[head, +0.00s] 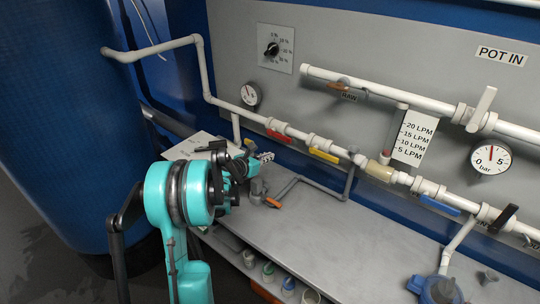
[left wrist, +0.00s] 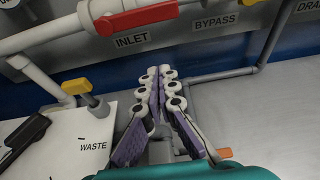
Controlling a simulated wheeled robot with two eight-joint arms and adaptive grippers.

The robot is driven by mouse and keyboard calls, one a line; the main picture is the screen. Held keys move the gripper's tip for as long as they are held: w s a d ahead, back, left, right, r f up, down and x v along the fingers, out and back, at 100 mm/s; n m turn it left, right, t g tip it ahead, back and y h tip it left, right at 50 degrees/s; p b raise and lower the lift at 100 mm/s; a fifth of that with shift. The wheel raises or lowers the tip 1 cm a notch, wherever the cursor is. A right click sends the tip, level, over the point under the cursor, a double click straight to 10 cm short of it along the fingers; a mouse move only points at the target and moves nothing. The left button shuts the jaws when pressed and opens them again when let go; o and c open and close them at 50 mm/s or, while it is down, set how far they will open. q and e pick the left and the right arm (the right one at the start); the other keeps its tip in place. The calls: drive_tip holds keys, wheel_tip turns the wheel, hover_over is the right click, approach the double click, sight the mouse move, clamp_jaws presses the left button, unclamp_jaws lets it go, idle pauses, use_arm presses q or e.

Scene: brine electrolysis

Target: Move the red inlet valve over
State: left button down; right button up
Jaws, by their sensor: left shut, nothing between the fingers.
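The red inlet valve handle (head: 279,136) sits on the white pipe along the grey panel, and lies roughly along the pipe. In the left wrist view the red handle (left wrist: 138,17) shows at the top, above the INLET label (left wrist: 132,40). My left gripper (head: 268,157) is shut and empty, just below and left of the red handle in the head view. In the left wrist view its closed fingertips (left wrist: 160,71) point up toward the label, apart from the handle. My right gripper is not in view.
A yellow handle (head: 323,154) sits right of the red one on the same pipe. A grey pipe with an orange handle (head: 273,202) stands on the grey bench (head: 330,250) near my left gripper. In the left wrist view, another yellow handle (left wrist: 76,86) is beside a WASTE sheet (left wrist: 65,148).

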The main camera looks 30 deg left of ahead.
sight(283, 140)
use_arm(q)
drive_tip(key=a+b+x, duration=0.1)
drive_tip(key=b+x, duration=0.1)
drive_tip(key=x, duration=0.6)
drive_tip(key=r, duration=0.2)
drive_tip(key=d+r, duration=0.1)
drive_tip(key=r, duration=0.1)
drive_tip(key=shift+s, duration=0.15)
drive_tip(key=shift+d+r+n, duration=0.1)
drive_tip(key=shift+r+n, duration=0.2)
drive_tip(key=shift+r, duration=0.05)
drive_tip(key=shift+r+n+h+p, duration=0.55)
drive_tip(key=shift+r+n+h, duration=0.1)
drive_tip(key=shift+n+h, duration=0.05)
drive_tip(key=a+r+n+h+p, duration=0.1)
drive_tip(key=a+r+n+p, duration=0.1)
drive_tip(key=a+r+p, duration=0.2)
drive_tip(key=shift+a+r, duration=0.45)
drive_tip(key=shift+r, duration=0.95)
drive_tip(key=shift+a, duration=0.15)
